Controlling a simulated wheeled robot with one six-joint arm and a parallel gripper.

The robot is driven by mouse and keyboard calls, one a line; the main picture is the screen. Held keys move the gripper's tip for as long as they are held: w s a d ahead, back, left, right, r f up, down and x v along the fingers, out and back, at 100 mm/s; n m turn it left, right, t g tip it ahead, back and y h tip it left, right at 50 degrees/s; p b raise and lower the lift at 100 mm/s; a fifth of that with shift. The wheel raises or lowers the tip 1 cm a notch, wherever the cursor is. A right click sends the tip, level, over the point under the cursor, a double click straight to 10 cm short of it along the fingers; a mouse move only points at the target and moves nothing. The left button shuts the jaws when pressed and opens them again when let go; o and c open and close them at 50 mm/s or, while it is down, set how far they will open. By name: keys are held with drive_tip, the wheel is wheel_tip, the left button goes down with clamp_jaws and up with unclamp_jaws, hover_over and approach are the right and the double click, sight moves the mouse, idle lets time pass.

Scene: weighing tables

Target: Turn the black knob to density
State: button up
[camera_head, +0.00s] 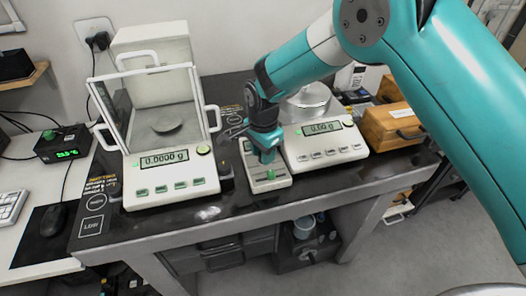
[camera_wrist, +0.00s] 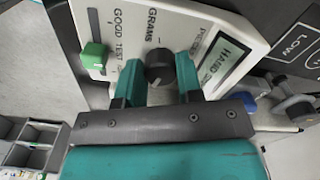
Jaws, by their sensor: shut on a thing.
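A small pale control box (camera_head: 266,184) stands on the dark table between two scales. In the wrist view, its sloped face (camera_wrist: 200,16) carries a round black knob (camera_wrist: 159,66), a green switch (camera_wrist: 94,56) and a display (camera_wrist: 225,62) reading "HAND". Labels "GOOD", "TEST", "GRAMS" and a partly hidden word are around the knob and switch. My gripper (camera_wrist: 159,78) has one teal finger on each side of the knob and is shut on it. The knob's pointer direction is not clear. In the head view, my gripper (camera_head: 266,153) hides the knob.
A glass-shielded balance (camera_head: 170,192) reading 0.0000 g stands close at left. A second scale (camera_head: 325,145) reading 0.00 g stands close at right. A wooden box (camera_head: 392,125) is farther right. The table's front edge (camera_head: 270,200) is just below the control box.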

drive_tip(key=o, duration=0.9)
drive_tip(key=shift+r, duration=0.1)
drive_tip(key=shift+r+b, duration=0.7)
drive_tip(key=shift+r, duration=7.95)
